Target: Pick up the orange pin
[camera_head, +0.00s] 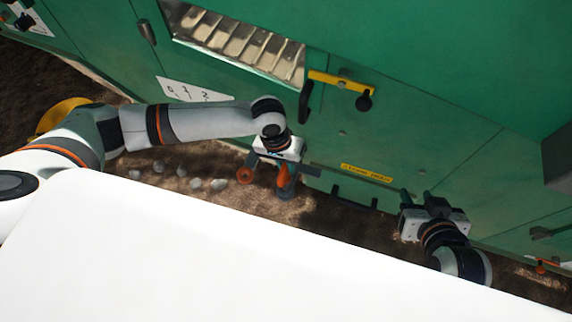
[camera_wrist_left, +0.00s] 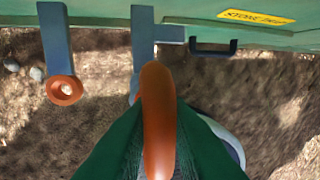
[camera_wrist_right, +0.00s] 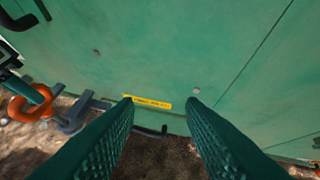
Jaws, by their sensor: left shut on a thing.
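The orange pin (camera_wrist_left: 158,125) stands between the green fingers of my left gripper (camera_wrist_left: 160,110), which is shut on it. In the head view the pin (camera_head: 283,178) shows just below that gripper (camera_head: 284,170), beside a blue-grey bracket on the green machine. The pin's ring also shows in the right wrist view (camera_wrist_right: 31,101). Whether the pin is seated in the bracket is hidden. My right gripper (camera_wrist_right: 160,104) is open and empty, facing the green panel near the yellow label. In the head view the right gripper (camera_head: 420,206) is at the machine's lower right.
A second orange ring (camera_wrist_left: 64,90) sits on the bracket's left arm. The green machine (camera_head: 430,150) fills the back, with a yellow handle (camera_head: 338,82) and yellow label (camera_head: 366,173). Several stones (camera_head: 196,184) lie on brown ground. A black handle (camera_wrist_left: 213,46) is right of the bracket.

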